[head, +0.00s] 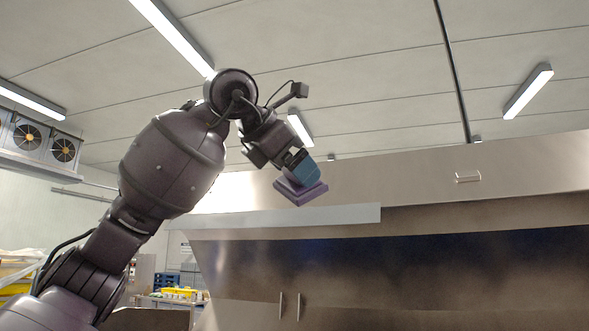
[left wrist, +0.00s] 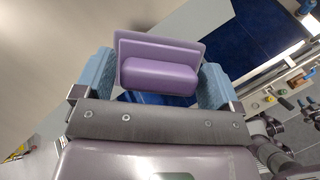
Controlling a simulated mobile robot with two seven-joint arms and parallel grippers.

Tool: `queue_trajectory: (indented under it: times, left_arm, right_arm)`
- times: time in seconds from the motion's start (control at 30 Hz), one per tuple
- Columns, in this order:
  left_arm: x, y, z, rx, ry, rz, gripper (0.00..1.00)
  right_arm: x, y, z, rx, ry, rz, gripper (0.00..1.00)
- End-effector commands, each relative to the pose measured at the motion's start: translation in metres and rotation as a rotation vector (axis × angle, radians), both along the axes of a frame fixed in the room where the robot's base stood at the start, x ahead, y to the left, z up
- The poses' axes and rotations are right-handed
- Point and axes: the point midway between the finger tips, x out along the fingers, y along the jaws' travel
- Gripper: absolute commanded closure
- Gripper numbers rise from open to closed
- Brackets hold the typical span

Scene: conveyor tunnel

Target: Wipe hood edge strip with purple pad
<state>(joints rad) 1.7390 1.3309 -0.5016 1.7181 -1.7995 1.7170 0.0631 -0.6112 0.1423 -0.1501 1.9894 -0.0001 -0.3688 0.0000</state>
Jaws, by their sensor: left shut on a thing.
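My left gripper (head: 302,170) is shut on the purple pad (head: 300,191), with its blue fingers at either side of the pad's grip block. The hood edge strip (head: 340,215) is a pale grey band along the lower front edge of the steel hood. The pad is at the strip's upper edge in the head view. I cannot tell whether they touch. In the left wrist view a pale band runs diagonally behind the pad. My right gripper is not in view.
The steel hood (head: 410,188) spans the right side, with a small handle (head: 468,177) on its front. Dark steel panels with two upright handles (head: 290,305) lie below. A bench with yellow items (head: 178,294) stands at the back left. Free air surrounds the raised arm.

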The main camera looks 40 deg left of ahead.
Motion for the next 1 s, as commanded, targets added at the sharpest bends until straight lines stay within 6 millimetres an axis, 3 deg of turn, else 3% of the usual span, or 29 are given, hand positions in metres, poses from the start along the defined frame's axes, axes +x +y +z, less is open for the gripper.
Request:
queue_trajectory:
  times: [0.6, 1.0]
  left_arm:
    - [-0.020, -0.005, 0.021, 0.000, -0.001, 0.000, 0.39]
    - [-0.020, -0.005, 0.021, 0.000, 0.000, 0.000, 0.39]
  right_arm:
    - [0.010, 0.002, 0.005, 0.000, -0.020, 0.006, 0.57]
    - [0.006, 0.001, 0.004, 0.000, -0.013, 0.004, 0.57]
